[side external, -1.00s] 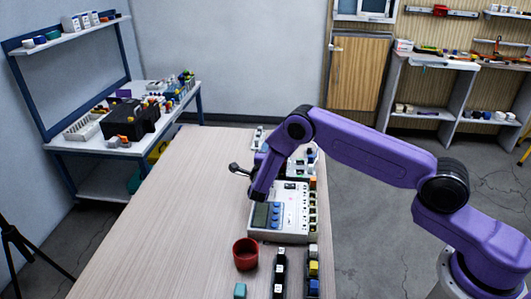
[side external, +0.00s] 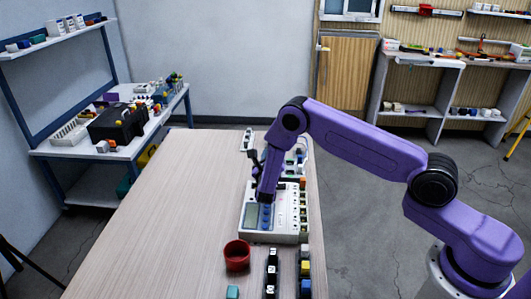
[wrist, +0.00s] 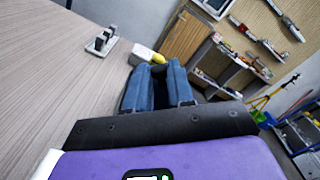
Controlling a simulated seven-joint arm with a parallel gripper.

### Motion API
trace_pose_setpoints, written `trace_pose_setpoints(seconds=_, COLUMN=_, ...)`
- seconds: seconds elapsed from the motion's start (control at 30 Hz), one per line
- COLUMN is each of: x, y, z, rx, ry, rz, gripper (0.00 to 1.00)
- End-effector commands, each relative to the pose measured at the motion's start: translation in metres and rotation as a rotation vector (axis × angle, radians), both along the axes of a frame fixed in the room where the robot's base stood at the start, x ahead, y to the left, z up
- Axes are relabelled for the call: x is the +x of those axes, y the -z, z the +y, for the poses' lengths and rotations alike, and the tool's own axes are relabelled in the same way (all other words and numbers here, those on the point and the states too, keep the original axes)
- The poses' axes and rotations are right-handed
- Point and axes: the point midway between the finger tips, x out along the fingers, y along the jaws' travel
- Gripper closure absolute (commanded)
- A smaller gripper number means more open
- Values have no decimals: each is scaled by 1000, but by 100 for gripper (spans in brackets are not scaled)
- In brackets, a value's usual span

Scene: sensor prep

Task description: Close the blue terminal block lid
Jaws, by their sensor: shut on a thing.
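My gripper (wrist: 158,70) shows in the wrist view as two blue-grey fingers close together in front of a black body. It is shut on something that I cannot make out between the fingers. In the side view the end of my arm is over the pale instrument (side external: 290,222), and the gripper is mostly hard to separate from the arm. Small blocks with coloured tops stand at the front of the table, among them a blue one (side external: 305,288). No lid can be told apart, and I cannot tell whether one is open.
A red cup (side external: 237,257) stands left of the instrument's front edge. Black blocks (side external: 271,272) and a teal block (side external: 232,292) are nearby. A small rack (wrist: 102,42) stands farther back. The left of the wooden table (side external: 165,225) is clear.

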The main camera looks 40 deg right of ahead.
Motion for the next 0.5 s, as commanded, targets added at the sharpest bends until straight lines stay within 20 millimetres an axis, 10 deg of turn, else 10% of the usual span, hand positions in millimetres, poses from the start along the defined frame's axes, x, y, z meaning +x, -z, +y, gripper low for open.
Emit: trace_pose_setpoints(seconds=0.5, x=-12, y=12, z=-11, rx=265, ry=-1, rz=-266, gripper=100)
